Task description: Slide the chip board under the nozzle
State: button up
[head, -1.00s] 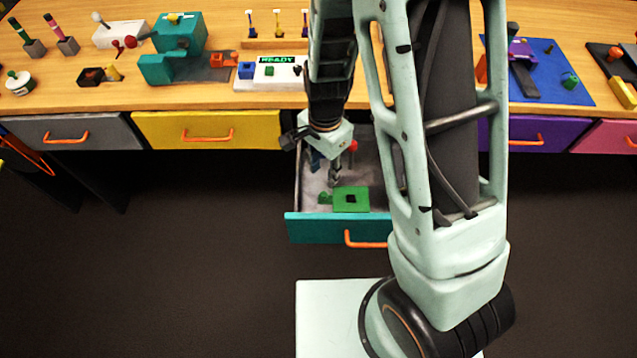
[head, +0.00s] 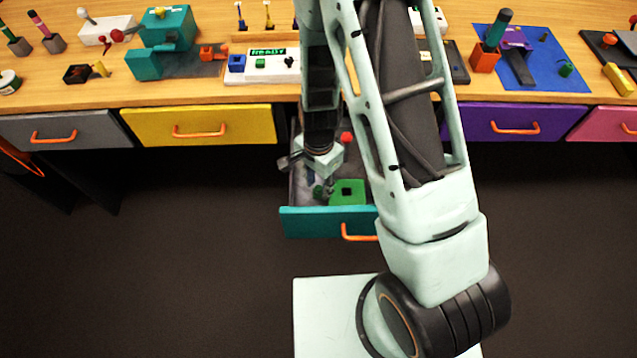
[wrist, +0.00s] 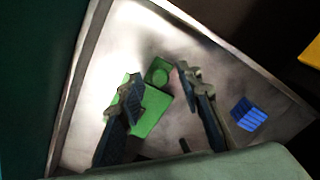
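A flat green board (head: 350,188) with a dark square on it, likely the chip board, lies in the open teal drawer. A small green piece (wrist: 158,73) touches or adjoins its edge. In the wrist view the board (wrist: 152,115) is partly covered by the left finger. My gripper (wrist: 158,80) is open, its fingertips on either side of the small green piece, nothing held. In the head view my gripper (head: 318,185) is inside the drawer, left of the board. A teal machine (head: 168,28) with an overhanging head stands on the desk; I cannot make out a nozzle.
The teal drawer (head: 325,222) has raised walls around my gripper. A white panel (head: 262,68) reading READY sits on the desk above. My arm hides part of the desk and drawer.

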aim_at(362, 192)
grip_shut()
jog(key=d+b, duration=0.2)
jog(key=d, duration=0.9)
jog(key=shift+s, duration=0.15)
jog(key=shift+d, duration=0.25)
grip_release()
jog(key=shift+d, duration=0.1)
